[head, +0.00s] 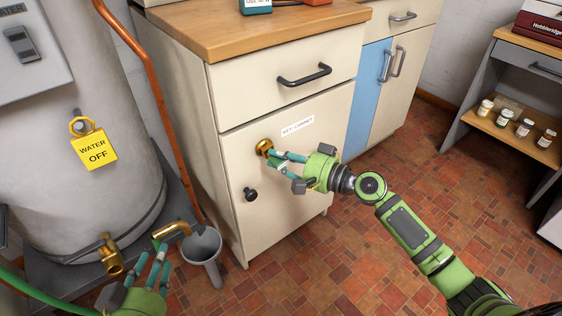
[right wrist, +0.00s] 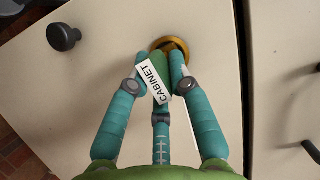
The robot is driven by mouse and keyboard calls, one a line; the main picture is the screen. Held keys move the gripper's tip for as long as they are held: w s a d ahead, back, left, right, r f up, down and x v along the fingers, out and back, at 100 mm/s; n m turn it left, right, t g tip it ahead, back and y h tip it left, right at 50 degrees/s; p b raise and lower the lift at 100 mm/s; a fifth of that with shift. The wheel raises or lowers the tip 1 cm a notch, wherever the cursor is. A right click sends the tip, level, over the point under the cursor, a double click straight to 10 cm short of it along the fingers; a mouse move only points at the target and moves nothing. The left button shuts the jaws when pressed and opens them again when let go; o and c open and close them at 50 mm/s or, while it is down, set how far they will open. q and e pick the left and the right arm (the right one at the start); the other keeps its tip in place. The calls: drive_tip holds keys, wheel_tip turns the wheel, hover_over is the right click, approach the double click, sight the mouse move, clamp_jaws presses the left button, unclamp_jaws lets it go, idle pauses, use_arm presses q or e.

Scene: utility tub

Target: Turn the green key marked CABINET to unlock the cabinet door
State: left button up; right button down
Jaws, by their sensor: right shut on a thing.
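The cream cabinet door (head: 300,170) is closed flush and carries a KEY CABINET label (head: 297,126). A round brass lock (head: 264,147) sits near its upper left; it also shows in the right wrist view (right wrist: 181,46). The green key (right wrist: 158,60) with a white CABINET tag (right wrist: 154,81) is at the lock, its shaft hidden. My right gripper (head: 275,160) is shut on the key, its fingers on both sides of it in the right wrist view (right wrist: 160,76). My left gripper (head: 155,258) is low at the left, fingers apart, near a brass spout (head: 172,230).
A black door knob (head: 250,194) is below the lock, and a drawer with a dark handle (head: 304,75) is above. A grey funnel (head: 203,250), a tank (head: 75,170) with a WATER OFF tag (head: 95,149) and a copper pipe (head: 150,75) stand left. The tiled floor (head: 390,180) is clear.

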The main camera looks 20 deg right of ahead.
drive_tip(key=shift+w+r+m+t+y+b, duration=0.15)
drive_tip(key=shift+m+t+y+b, duration=0.15)
drive_tip(key=shift+m+b, duration=0.4)
drive_tip(key=c, duration=1.1)
unclamp_jaws()
drive_tip(key=shift+o, duration=0.2)
drive_tip(key=shift+w+a, duration=0.1)
